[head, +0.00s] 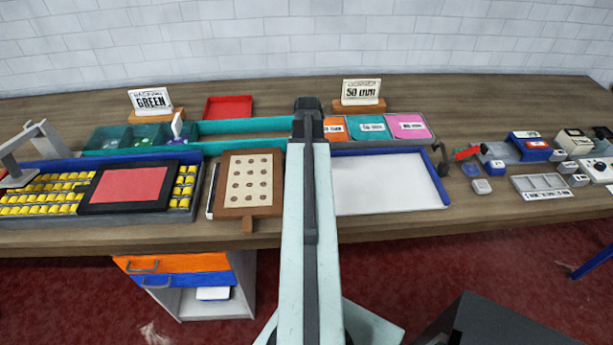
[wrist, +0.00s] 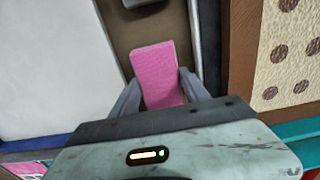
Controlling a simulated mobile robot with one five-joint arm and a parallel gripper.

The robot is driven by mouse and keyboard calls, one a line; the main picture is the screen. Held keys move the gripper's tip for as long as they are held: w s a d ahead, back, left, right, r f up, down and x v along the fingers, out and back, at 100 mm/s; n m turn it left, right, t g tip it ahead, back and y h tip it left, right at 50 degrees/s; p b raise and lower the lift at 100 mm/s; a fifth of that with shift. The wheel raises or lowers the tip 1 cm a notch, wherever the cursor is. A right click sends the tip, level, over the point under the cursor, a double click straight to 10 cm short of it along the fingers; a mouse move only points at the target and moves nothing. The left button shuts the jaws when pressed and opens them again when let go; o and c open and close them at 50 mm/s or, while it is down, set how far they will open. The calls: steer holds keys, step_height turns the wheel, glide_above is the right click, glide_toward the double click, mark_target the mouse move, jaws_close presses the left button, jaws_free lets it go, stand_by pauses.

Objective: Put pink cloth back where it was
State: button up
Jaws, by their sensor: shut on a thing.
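My gripper (wrist: 160,80) is shut on a pink cloth (wrist: 155,66), a flat rectangular piece that stands out beyond the fingertips in the wrist view. In the head view my arm hides the fingers and the held cloth. A pink labelled square (head: 409,126) lies at the right end of a row behind the white tray (head: 385,182). A teal square (head: 369,128) and an orange square (head: 335,129) lie beside it. A corner of pink also shows at the lower left of the wrist view.
A brown dotted board (head: 248,185) lies left of my arm, and a blue-edged tray of yellow pieces (head: 40,196) is further left. Signs read GREEN (head: 151,101) and 50 (head: 361,92). Several small devices crowd the right side. The white tray looks empty.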

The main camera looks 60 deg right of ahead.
steer(key=shift+r, duration=0.1)
steer(key=o, duration=1.2)
step_height(320, 180, up, 12)
steer(key=p, duration=1.2)
